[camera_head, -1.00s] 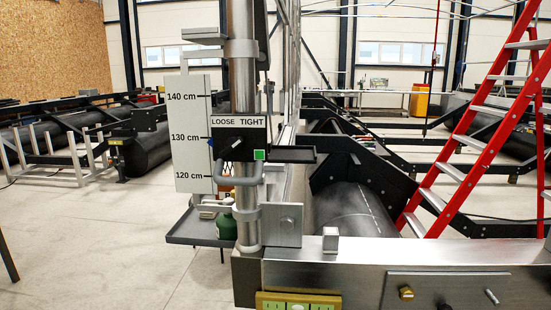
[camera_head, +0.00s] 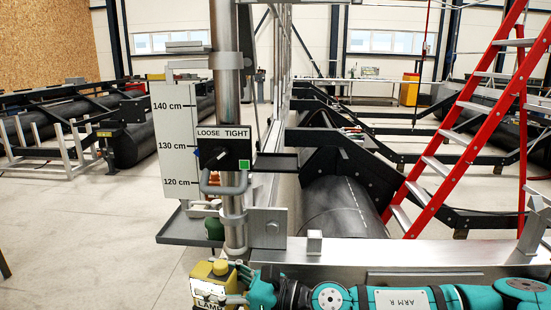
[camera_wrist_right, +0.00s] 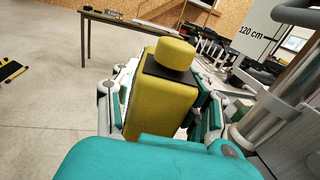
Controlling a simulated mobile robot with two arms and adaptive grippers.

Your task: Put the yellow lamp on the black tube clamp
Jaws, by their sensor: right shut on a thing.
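The yellow lamp (camera_head: 203,272) is at the bottom of the head view, below the small tray and left of the beam's end. My right gripper (camera_head: 232,291) is shut on the lamp and holds it upright. In the right wrist view the lamp (camera_wrist_right: 160,97) stands between the two fingers of my gripper (camera_wrist_right: 163,112), its round yellow cap on top. The black tube clamp (camera_head: 238,155) is higher up on the vertical steel tube, marked LOOSE and TIGHT, with a grey handle, a green square and a flat black plate (camera_head: 277,162) to its right. My left gripper is not in view.
A white height board (camera_head: 176,130) stands left of the tube (camera_head: 228,95). Below the clamp, a dark tray (camera_head: 185,228) carries a green bottle. A steel beam (camera_head: 395,251) runs right, with a red ladder (camera_head: 455,125) behind it. Floor at the left is open.

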